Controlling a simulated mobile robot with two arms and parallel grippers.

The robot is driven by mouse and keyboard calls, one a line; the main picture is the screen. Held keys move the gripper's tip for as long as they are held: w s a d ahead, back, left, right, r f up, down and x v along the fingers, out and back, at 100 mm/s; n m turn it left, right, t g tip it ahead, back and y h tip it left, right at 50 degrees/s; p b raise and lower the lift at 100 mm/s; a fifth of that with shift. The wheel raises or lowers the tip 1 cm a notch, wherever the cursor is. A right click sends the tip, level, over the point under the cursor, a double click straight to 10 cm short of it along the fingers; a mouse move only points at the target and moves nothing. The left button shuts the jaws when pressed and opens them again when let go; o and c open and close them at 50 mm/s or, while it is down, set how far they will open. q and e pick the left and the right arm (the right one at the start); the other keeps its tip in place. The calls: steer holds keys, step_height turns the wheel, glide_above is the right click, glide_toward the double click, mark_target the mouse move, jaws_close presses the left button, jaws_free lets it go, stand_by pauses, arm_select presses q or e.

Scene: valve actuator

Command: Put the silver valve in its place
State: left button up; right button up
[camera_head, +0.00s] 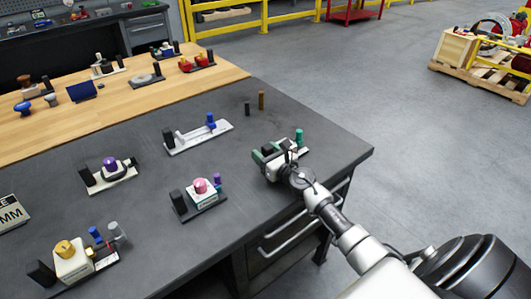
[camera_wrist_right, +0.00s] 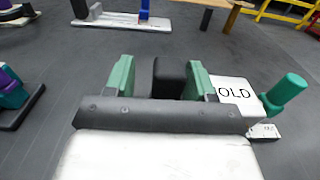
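A silver-grey valve-like piece (camera_head: 114,229) stands at the right end of the bottom-left fixture (camera_head: 100,262), beside a blue one; I cannot tell for sure that it is the silver valve. My right gripper (camera_head: 268,153) is over the fixture near the table's right edge. Its green fingers (camera_wrist_right: 160,78) are apart, with a black block (camera_wrist_right: 168,74) showing between or just beyond them; contact is not clear. That fixture has a white block marked "OLD" (camera_wrist_right: 236,93) and a teal cylinder (camera_wrist_right: 287,92), also in the head view (camera_head: 298,136). My left gripper is not in view.
On the dark table (camera_head: 240,215) stand a white fixture with a blue valve (camera_head: 211,119), a purple-knobbed fixture (camera_head: 110,163) and a pink-knobbed fixture (camera_head: 200,186). Two small posts (camera_head: 261,100) stand near the back edge. A wooden table (camera_head: 130,107) with more fixtures adjoins behind.

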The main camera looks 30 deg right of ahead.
steer(key=shift+r, duration=0.1)
steer(key=shift+r, duration=0.15)
steer(key=s, duration=0.8)
steer(key=s+d, duration=0.1)
steer(key=s, duration=0.2)
steer(key=shift+s, duration=0.5)
